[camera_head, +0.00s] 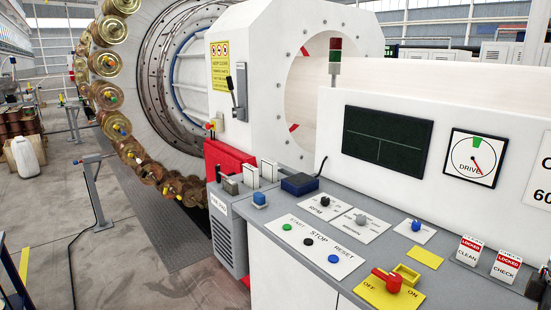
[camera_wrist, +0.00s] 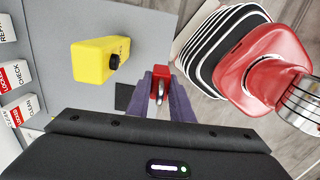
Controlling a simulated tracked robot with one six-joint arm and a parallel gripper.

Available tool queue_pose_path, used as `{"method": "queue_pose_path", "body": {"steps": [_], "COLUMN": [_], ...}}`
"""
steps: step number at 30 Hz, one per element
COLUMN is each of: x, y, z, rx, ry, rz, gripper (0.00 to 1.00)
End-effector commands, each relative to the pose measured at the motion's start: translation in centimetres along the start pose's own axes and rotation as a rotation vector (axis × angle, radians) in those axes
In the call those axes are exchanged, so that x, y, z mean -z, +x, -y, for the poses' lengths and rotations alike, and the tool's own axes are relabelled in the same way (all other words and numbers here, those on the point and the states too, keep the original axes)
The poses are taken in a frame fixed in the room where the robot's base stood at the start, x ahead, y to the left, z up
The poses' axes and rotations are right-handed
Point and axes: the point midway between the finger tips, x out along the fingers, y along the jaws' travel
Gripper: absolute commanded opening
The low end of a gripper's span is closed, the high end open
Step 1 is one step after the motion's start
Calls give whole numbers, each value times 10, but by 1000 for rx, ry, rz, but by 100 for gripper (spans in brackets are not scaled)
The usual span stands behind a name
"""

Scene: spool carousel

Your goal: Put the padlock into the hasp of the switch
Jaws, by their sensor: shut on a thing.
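The switch has a red handle (camera_head: 388,281) on a yellow plate marked OFF and ON, at the front of the console in the head view. A yellow hollow piece (camera_head: 406,274), which looks like the hasp, stands beside the handle. In the wrist view my gripper (camera_wrist: 160,76) has purple fingers, shut on a small red padlock (camera_wrist: 161,86). My gripper is not in the head view. The switch and hasp do not show in the wrist view, so their distance from the padlock cannot be told.
In the wrist view a yellow box (camera_wrist: 97,60) with a black knob is left of my fingers. LOCKED tags stand at far left, and the console edge runs to the right of the box. Knobs, buttons and a blue box (camera_head: 299,184) occupy the console (camera_head: 330,271) in the head view.

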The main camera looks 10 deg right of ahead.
Motion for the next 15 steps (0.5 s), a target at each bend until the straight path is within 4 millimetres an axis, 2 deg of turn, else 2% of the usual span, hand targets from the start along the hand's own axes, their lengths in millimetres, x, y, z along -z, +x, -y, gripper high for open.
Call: {"method": "queue_pose_path", "body": {"steps": [11,15], "x": [45,72], "y": [15,25], "z": [12,19], "rx": [0,1], "ry": [39,65], "rz": [0,0], "gripper": [0,0]}}
